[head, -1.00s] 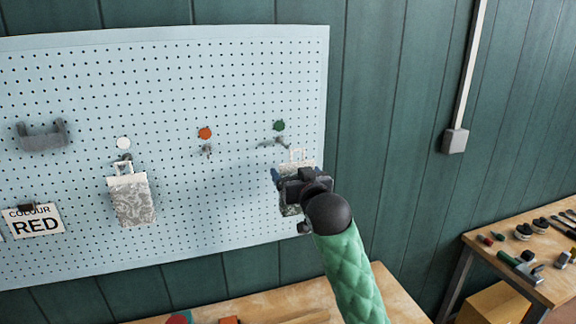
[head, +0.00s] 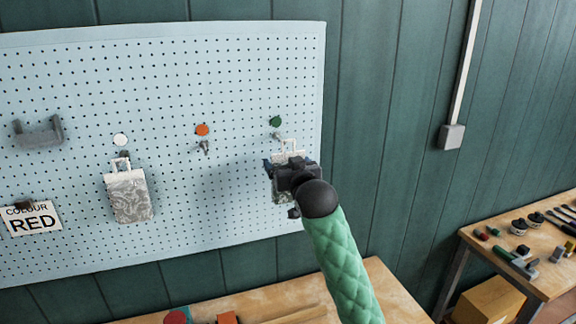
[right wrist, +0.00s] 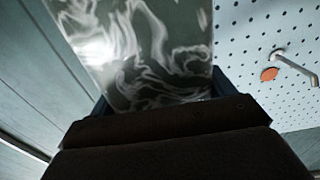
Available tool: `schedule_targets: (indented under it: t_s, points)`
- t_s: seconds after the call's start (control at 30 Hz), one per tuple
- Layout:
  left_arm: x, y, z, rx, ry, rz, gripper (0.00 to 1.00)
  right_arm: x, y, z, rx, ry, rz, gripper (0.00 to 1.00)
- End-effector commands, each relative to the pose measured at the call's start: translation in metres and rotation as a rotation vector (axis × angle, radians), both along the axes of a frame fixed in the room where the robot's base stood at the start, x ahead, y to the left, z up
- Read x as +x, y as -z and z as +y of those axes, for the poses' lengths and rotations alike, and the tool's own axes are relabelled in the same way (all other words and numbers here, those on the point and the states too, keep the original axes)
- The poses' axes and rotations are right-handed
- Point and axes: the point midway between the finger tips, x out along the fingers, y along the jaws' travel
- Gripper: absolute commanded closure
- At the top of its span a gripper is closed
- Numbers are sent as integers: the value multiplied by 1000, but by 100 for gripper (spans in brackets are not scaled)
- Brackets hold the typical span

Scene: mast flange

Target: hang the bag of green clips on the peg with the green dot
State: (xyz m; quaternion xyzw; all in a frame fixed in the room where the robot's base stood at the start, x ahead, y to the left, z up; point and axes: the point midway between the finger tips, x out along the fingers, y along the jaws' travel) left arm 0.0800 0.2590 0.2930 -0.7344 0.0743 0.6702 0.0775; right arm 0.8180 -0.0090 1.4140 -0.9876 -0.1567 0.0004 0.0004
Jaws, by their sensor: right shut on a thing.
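The green dot (head: 275,121) is at the right of the pegboard, with a small metal peg (head: 276,135) just below it. My right gripper (head: 291,168) is shut on a clear bag (head: 290,147) with a pale loop at its top. The loop is just below and right of the peg; I cannot tell whether they touch. The gripper hides most of the bag. In the right wrist view the bag (right wrist: 145,50) looks grey and shiny between the fingers; its contents are unclear. My left gripper is not in view.
On the pegboard (head: 235,80), a similar bag (head: 130,197) hangs under the white dot (head: 120,140). The peg (head: 204,148) under the orange dot (head: 202,130) is empty. A grey holder (head: 38,134) and a RED card (head: 32,219) are at left. A wooden bench (head: 375,285) is below.

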Motion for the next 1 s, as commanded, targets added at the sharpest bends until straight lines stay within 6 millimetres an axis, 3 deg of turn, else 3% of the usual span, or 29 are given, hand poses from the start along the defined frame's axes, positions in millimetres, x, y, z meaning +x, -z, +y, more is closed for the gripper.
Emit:
schedule_targets:
  t_s: [1.0]
  points:
    - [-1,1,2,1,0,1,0,46,7,15,0,0,1,43]
